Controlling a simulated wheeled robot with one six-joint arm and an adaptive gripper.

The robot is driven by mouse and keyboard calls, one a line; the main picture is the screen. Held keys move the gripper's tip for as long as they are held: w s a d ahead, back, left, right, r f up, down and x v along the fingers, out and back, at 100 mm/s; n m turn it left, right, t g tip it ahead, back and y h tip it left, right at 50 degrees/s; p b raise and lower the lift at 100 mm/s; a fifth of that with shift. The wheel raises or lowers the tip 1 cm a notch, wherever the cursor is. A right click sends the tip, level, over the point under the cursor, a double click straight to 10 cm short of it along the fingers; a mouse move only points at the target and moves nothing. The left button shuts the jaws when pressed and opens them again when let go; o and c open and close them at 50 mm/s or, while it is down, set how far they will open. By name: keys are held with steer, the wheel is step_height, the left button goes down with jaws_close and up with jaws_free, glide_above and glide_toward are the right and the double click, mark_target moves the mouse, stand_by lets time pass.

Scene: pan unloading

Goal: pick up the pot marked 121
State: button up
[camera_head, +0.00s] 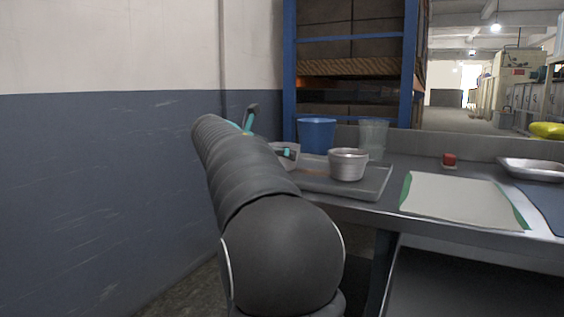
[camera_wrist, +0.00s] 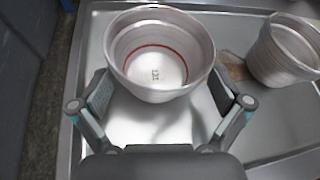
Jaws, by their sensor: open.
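A metal pot (camera_wrist: 190,75) with a red ring and a small dark mark inside, which seems to read 121, stands upright on a grey tray (camera_wrist: 88,60). My gripper (camera_wrist: 160,92) is open, with one finger on each side of this pot's near part. I cannot tell whether the fingers touch it. In the head view, this pot (camera_head: 288,161) is partly hidden by my gripper (camera_head: 267,137) and arm. A second metal pot (camera_wrist: 275,60) stands to its right on the same tray; it also shows in the head view (camera_head: 348,166).
A blue bin (camera_head: 316,136) and a translucent container (camera_head: 373,138) stand behind the tray. A white sheet with green edges (camera_head: 461,200), a small red item (camera_head: 449,160) and a metal pan (camera_head: 532,170) lie to the right. A wall (camera_head: 110,190) is close on the left.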

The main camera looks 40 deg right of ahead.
steer(key=x, duration=0.3)
steer(key=shift+d+f, duration=0.25)
steer(key=c, duration=0.8)
steer(key=shift+c, duration=0.2)
steer(key=shift+r, duration=0.2)
